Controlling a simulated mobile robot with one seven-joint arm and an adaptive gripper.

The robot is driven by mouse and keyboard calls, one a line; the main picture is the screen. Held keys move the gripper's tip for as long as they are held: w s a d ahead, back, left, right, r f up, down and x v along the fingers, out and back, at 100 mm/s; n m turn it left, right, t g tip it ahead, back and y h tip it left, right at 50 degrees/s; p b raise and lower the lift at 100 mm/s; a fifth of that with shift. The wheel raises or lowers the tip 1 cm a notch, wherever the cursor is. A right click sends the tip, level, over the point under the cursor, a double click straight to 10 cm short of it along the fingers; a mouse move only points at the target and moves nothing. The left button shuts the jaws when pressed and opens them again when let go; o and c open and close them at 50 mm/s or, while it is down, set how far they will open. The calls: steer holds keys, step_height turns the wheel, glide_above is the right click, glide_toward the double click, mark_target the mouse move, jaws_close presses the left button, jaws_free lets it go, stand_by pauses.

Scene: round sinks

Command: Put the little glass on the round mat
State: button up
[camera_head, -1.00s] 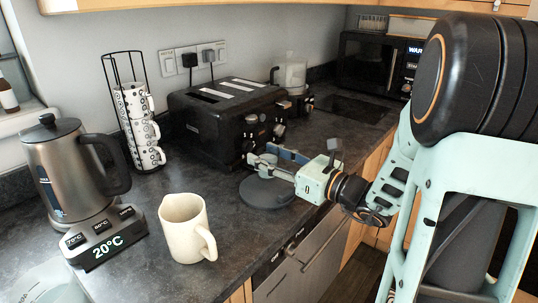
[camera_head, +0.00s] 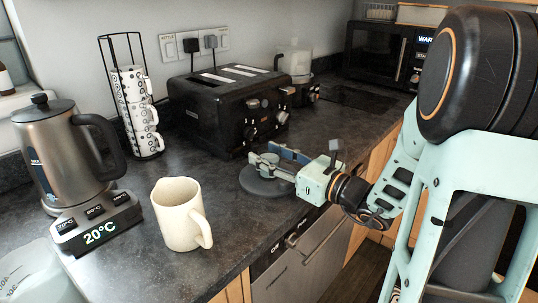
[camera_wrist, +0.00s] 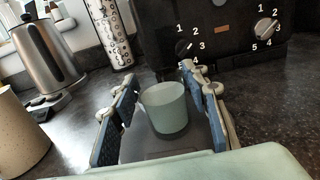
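The little glass (camera_wrist: 165,108), a pale green see-through cup, stands upright between the two fingers of my gripper (camera_wrist: 162,92). In the head view, my gripper (camera_head: 280,163) points left over the dark grey round mat (camera_head: 262,188), and the fingers partly hide the glass. The glass is over the mat; I cannot tell whether its base touches it. Part of the mat also shows beneath the glass in the wrist view (camera_wrist: 150,146).
A black toaster (camera_head: 228,112) stands just behind the mat. A cream jug (camera_head: 180,215) stands to the left at the front, with a steel kettle (camera_head: 62,150) and a mug rack (camera_head: 138,105) beyond. The counter's front edge is close below my gripper.

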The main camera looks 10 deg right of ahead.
steer(key=o, duration=0.4)
steer(key=shift+r, duration=0.25)
steer(key=p+v, duration=0.1)
steer(key=v, duration=1.1)
steer(key=shift+f, duration=0.1)
